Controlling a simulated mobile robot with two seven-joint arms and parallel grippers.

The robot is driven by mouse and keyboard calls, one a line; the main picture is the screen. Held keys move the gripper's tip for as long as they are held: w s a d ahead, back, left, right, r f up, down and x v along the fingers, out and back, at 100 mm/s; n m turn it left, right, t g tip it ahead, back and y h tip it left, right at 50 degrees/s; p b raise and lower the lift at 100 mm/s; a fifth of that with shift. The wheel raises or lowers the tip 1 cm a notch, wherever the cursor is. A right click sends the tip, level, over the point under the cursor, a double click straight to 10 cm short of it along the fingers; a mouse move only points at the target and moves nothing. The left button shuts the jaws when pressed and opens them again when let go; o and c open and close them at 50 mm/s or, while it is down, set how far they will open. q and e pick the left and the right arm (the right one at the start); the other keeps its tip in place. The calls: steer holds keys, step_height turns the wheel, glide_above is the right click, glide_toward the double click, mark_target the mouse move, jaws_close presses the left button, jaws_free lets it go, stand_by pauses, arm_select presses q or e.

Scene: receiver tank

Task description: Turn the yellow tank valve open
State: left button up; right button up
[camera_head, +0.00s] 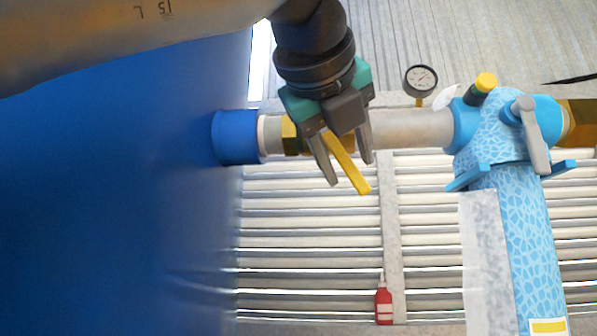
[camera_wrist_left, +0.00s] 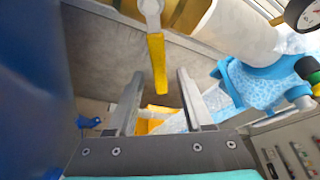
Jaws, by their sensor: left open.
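The yellow valve lever (camera_head: 347,163) hangs off the pipe stub that leaves the blue tank (camera_head: 120,180), slanting down and to the right. It also shows in the wrist view (camera_wrist_left: 158,65), hanging from a pale round hub (camera_wrist_left: 151,8). My left gripper (camera_head: 350,173) is open, its grey fingers one on each side of the lever. In the wrist view the lever lies between the two fingers with gaps on both sides. The gripper hides much of the valve body in the head view. My right gripper is not in view.
A grey pipe (camera_head: 412,129) runs right from the valve to a light-blue patterned fitting (camera_head: 497,125) with its own grey lever (camera_head: 531,137). A pressure gauge (camera_head: 421,80) stands above the pipe. A red bottle (camera_head: 384,304) is lower down by the slatted surface.

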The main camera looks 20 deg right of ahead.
arm_select(q)
steer(key=shift+x, duration=1.1)
jaws_close()
stand_by(0.7)
